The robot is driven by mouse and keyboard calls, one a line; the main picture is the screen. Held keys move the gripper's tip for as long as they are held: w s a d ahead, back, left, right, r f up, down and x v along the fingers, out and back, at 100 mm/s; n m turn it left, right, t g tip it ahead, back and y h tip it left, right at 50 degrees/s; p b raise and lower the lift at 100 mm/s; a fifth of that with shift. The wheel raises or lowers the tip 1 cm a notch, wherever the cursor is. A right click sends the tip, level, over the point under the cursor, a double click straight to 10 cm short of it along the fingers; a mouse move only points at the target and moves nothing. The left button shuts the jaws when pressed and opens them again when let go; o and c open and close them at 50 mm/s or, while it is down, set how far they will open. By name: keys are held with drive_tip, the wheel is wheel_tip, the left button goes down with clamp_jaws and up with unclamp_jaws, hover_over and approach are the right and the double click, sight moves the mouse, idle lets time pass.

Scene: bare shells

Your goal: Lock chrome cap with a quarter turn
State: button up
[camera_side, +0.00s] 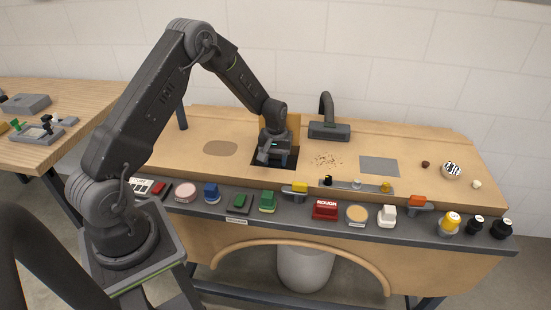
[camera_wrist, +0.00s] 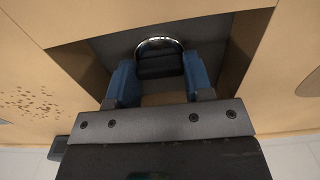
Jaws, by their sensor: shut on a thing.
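My gripper (camera_side: 277,161) points down at a dark square recess (camera_side: 259,165) in the wooden bench top. In the wrist view, the two blue fingers of my gripper (camera_wrist: 160,76) stand on either side of a round dark piece with a shiny chrome rim, the chrome cap (camera_wrist: 160,44). The fingers are shut on it at its left and right sides. The cap sits over the dark floor of the recess; whether it touches what lies below cannot be told. In the side view my gripper hides the cap.
A wooden upright (camera_side: 293,128) stands just behind the recess. A dark lamp-like fixture (camera_side: 329,131) stands to its right. A grey rail (camera_side: 357,187) with small knobs and a grey plate (camera_side: 380,166) lie further right. Several coloured blocks line the front ledge (camera_side: 290,208).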

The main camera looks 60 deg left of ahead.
drive_tip(key=m, duration=1.3)
drive_tip(key=shift+m, duration=2.5)
drive_tip(key=o, duration=0.9)
